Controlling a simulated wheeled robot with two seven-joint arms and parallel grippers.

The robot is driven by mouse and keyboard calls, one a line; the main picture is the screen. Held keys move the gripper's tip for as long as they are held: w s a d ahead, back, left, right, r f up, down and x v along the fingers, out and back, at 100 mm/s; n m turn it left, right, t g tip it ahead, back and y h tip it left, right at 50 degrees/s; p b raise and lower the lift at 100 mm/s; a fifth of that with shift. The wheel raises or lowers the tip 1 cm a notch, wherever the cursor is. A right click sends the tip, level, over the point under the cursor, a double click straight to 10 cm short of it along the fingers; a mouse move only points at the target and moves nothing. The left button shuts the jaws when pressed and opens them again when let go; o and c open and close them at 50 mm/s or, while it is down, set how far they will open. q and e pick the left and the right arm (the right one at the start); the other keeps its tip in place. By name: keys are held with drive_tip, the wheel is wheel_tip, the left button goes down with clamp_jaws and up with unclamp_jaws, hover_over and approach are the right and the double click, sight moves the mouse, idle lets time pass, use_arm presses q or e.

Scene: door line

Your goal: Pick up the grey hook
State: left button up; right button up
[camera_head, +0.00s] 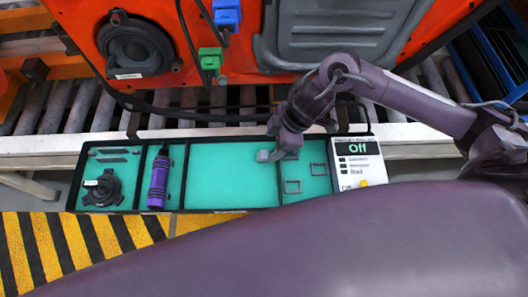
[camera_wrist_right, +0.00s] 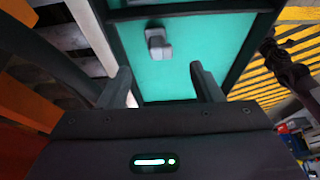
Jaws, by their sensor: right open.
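The grey hook (camera_wrist_right: 158,43) is a small light-grey piece with a bent end, on the teal floor of a tray compartment in the right wrist view. In the head view a small grey piece, seemingly the hook (camera_head: 263,156), shows beside my right gripper (camera_head: 281,152), at the right side of the wide middle compartment and partly covered by it. In the right wrist view my right gripper (camera_wrist_right: 161,88) has its fingers wide apart with nothing between them. The hook lies ahead of the fingertips, apart from them. My left gripper does not show.
The dark-rimmed tray (camera_head: 231,210) also holds a purple bottle (camera_head: 159,180), a black round part (camera_head: 101,188) and grey square brackets (camera_head: 292,187). A panel reading Off (camera_head: 359,163) stands at its right end. An orange machine (camera_head: 180,30) and rollers lie behind.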

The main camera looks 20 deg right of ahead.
sight(264, 153)
drive_tip(key=shift+x, duration=1)
drive_tip(key=x, duration=0.5)
drive_tip(key=shift+f, duration=0.1)
clamp_jaws()
